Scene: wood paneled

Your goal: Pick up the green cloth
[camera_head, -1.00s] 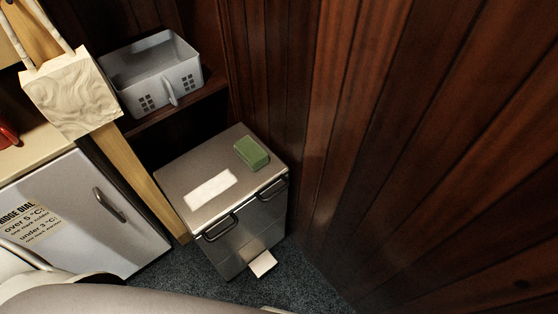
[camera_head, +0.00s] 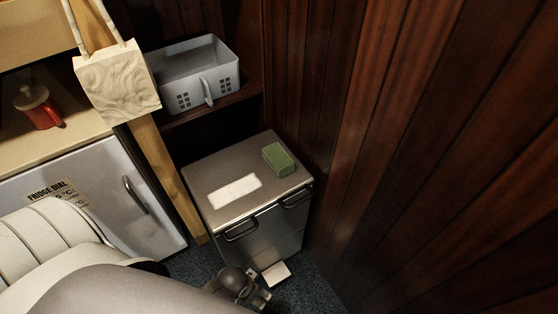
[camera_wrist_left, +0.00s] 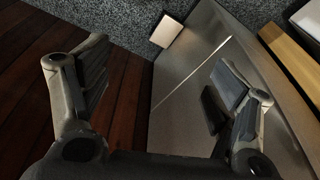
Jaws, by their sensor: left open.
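The green cloth (camera_head: 279,159) looks like a folded block. It lies on the right part of the metal bin's top (camera_head: 262,198), near the wood wall. My left gripper (camera_head: 248,287) is low in front of the bin, well below and in front of the cloth. In the left wrist view my left gripper (camera_wrist_left: 160,78) has its two fingers spread wide and empty, facing the bin's front (camera_wrist_left: 188,88). The cloth does not show in the left wrist view. My right gripper is not in view.
A white label (camera_head: 234,188) lies on the bin top beside the cloth, and handles (camera_head: 296,199) stick out in front. A grey basket (camera_head: 196,76) sits on a shelf behind. The fridge (camera_head: 113,190) is left; the wood wall (camera_head: 430,150) closes the right.

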